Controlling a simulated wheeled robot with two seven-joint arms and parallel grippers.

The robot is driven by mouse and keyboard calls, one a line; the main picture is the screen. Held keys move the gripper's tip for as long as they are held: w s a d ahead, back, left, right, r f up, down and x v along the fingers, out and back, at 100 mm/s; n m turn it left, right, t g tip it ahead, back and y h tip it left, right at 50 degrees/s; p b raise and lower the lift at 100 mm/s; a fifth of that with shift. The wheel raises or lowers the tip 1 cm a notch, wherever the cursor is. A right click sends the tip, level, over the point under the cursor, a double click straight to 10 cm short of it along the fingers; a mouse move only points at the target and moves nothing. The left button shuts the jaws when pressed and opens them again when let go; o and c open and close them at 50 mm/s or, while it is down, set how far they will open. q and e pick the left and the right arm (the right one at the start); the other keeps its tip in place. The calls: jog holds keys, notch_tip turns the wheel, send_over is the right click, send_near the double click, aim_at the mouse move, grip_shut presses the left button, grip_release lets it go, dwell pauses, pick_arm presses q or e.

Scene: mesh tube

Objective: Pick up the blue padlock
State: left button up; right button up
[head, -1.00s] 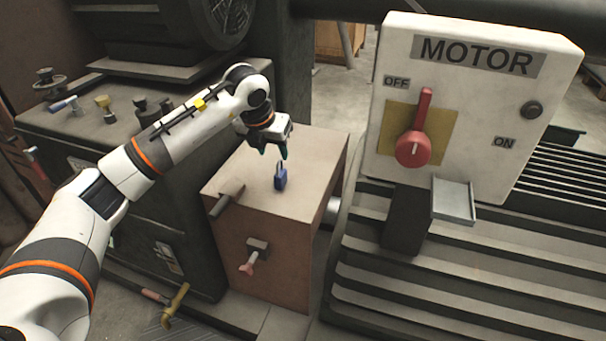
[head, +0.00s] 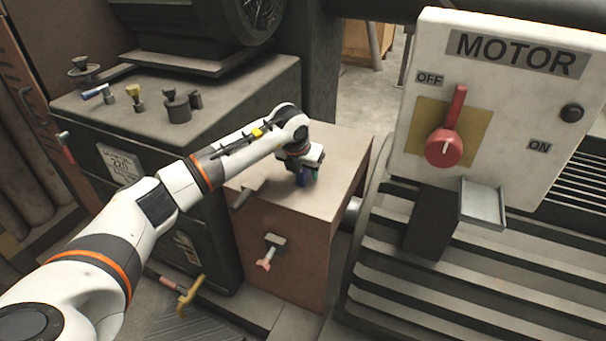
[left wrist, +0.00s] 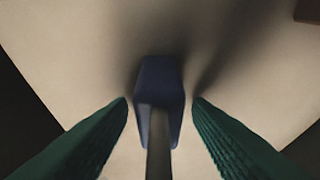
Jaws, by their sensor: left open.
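The blue padlock (head: 301,180) stands on top of the brown box (head: 335,165), partly hidden by my left gripper in the head view. My left gripper (head: 308,176) is lowered over it, with its fingers down near the box top. In the left wrist view, the padlock's blue body (left wrist: 160,85) and grey shackle (left wrist: 158,145) lie between the two green fingers of the left gripper (left wrist: 160,103). The gripper is open, with a gap on each side of the padlock. My right gripper is not in view.
A white motor switch box (head: 500,110) with a red handle (head: 445,140) stands to the right. A dark cabinet (head: 215,110) with valves on top is at the left. A small dark block (head: 245,194) lies at the box's front left edge.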

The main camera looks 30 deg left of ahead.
pick_arm(q)
grip_shut()
